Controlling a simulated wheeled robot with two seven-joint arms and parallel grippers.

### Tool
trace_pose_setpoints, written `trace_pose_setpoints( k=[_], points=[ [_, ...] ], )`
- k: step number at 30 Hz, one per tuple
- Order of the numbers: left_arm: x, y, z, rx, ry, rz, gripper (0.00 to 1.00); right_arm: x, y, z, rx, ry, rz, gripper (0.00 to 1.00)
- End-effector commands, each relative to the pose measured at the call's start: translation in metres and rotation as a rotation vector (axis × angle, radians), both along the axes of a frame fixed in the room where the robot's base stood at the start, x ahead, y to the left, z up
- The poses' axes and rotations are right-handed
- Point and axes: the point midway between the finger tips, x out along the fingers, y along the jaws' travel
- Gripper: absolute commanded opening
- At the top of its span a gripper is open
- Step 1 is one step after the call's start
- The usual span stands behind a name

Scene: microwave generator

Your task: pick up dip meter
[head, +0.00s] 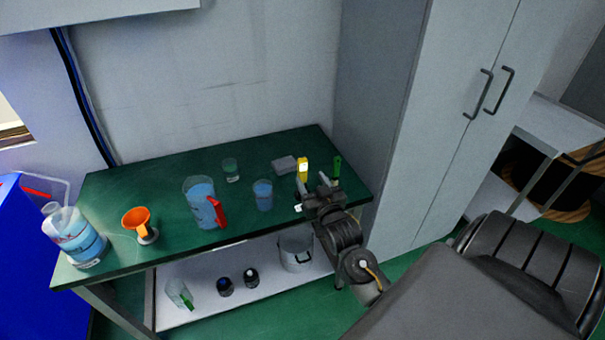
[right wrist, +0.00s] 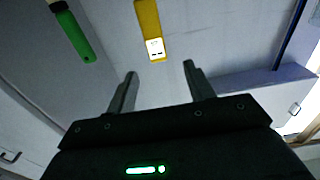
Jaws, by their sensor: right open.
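A yellow handheld meter with a white display, which I take for the dip meter (head: 302,167), stands upright near the back right of the green bench top. It also shows in the right wrist view (right wrist: 149,28), ahead of the fingers and close to the middle of the gap between them. My right gripper (head: 313,182) is open and empty, just in front of the meter and apart from it. Its two fingers also show in the wrist view (right wrist: 159,72). My left gripper is not in view.
A green-handled tool (head: 337,168) stands right of the meter, and a grey box (head: 284,164) lies left of it. The grey cabinet (head: 378,110) borders the bench's right end.

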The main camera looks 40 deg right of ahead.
Motion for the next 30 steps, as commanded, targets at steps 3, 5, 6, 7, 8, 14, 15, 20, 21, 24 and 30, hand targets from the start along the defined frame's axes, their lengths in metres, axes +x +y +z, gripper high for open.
trace_pose_setpoints(
  k=[3,5,6,7,8,14,15,20,21,24,30],
  points=[
    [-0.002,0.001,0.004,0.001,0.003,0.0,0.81,0.02,-0.007,0.002,-0.002,0.0,0.0,0.53],
    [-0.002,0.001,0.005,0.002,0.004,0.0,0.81,0.027,-0.01,0.002,-0.001,0.0,0.0,0.53],
    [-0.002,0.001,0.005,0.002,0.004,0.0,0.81,0.031,-0.011,0.001,-0.001,0.001,0.001,0.53],
    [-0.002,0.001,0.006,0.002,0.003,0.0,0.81,0.033,-0.012,0.001,0.0,0.001,0.001,0.53],
    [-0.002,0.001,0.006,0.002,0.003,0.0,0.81,0.035,-0.012,0.001,0.0,0.001,0.001,0.53],
    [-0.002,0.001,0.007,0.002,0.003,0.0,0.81,0.039,-0.014,0.001,0.0,0.002,0.001,0.53],
    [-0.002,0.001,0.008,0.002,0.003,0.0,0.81,0.042,-0.016,0.002,0.0,0.002,0.001,0.53],
    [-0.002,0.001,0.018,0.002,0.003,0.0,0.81,0.063,-0.027,0.005,-0.002,0.002,0.0,0.53],
    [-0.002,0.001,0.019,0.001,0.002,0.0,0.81,0.069,-0.029,0.004,0.0,0.002,0.0,0.53],
    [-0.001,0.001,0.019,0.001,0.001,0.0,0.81,0.079,-0.033,0.002,-0.001,0.001,0.0,0.53],
    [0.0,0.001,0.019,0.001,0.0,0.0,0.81,0.085,-0.034,0.001,0.001,0.002,0.001,0.53]
  ],
)
